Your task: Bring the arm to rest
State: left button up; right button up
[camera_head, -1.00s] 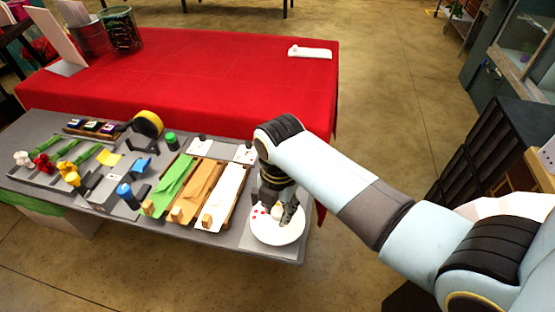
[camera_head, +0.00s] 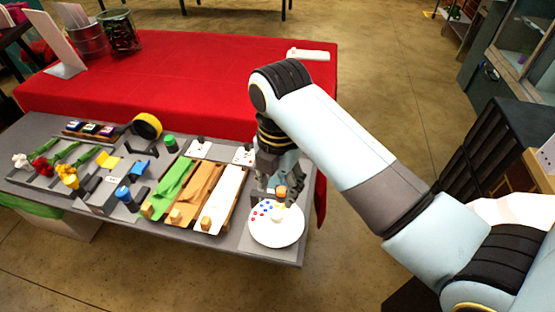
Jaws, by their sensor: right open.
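My right arm reaches in from the right, its forearm slanting over the grey table (camera_head: 150,215). My right gripper (camera_head: 277,198) points down above the white round plate (camera_head: 290,235) at the table's right end. Its fingers are apart and I see nothing held between them. Small red and blue dots and a small pale piece (camera_head: 276,215) show on the plate, below the fingers. An orange-topped thing (camera_head: 281,191) shows close to the fingers; I cannot tell if it touches them. My left gripper is not in view.
Trays with green (camera_head: 172,187), tan (camera_head: 200,190) and white sheets (camera_head: 222,200) lie left of the plate. Flowers (camera_head: 68,173), a yellow tape roll (camera_head: 147,125) and small tools are further left. A red-covered table (camera_head: 190,85) stands behind.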

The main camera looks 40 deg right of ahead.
notch_tip(320, 180, up, 2)
jog(key=shift+r, duration=0.2)
dwell(0.4)
